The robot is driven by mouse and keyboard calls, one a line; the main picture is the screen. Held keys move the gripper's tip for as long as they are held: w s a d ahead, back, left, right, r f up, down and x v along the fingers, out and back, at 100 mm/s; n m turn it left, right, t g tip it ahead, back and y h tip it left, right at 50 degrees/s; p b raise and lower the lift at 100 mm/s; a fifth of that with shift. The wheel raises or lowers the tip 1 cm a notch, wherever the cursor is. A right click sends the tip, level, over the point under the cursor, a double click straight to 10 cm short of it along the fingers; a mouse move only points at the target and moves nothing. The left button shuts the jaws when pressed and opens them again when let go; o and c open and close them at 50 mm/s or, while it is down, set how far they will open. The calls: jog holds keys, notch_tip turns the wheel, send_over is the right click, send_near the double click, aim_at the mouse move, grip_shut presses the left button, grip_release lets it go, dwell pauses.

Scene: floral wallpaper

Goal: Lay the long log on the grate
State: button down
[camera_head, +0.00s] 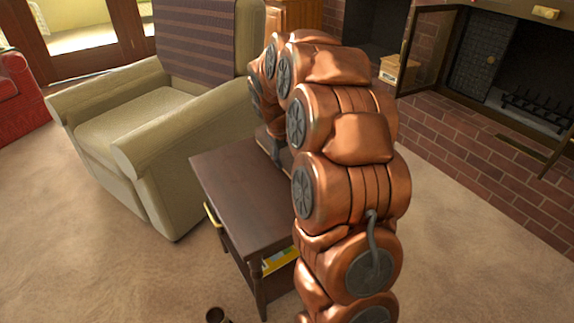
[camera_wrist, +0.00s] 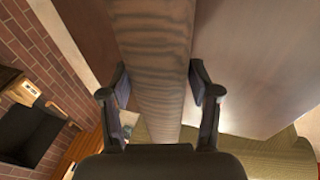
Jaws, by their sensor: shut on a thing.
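In the wrist view, my gripper (camera_wrist: 158,74) is shut on the long log (camera_wrist: 156,45), a straight brown piece with wavy grain. One finger is on each side of it. Whether the log touches the side table below cannot be told. In the head view, my copper arm hides most of the gripper and the log above the side table. The dark grate (camera_head: 538,108) stands in the fireplace at the far right, behind an open door, and looks empty.
The dark side table (camera_head: 235,185) stands under my arm. A beige armchair (camera_head: 135,110) is to its left. The brick hearth (camera_head: 480,170) runs along the right, with a wooden box (camera_head: 398,72) on it. Carpet (camera_head: 480,270) is clear between table and hearth.

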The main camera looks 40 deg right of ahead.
jog(key=shift+w+d, duration=0.2)
jog(key=shift+w, duration=0.2)
jog(key=shift+w+d+f, duration=0.1)
jog(key=shift+f, duration=0.25)
jog(key=shift+f+b, duration=0.75)
jog(key=shift+f, duration=0.7)
jog(key=shift+c, duration=1.2)
grip_release()
jog(key=shift+f, duration=0.1)
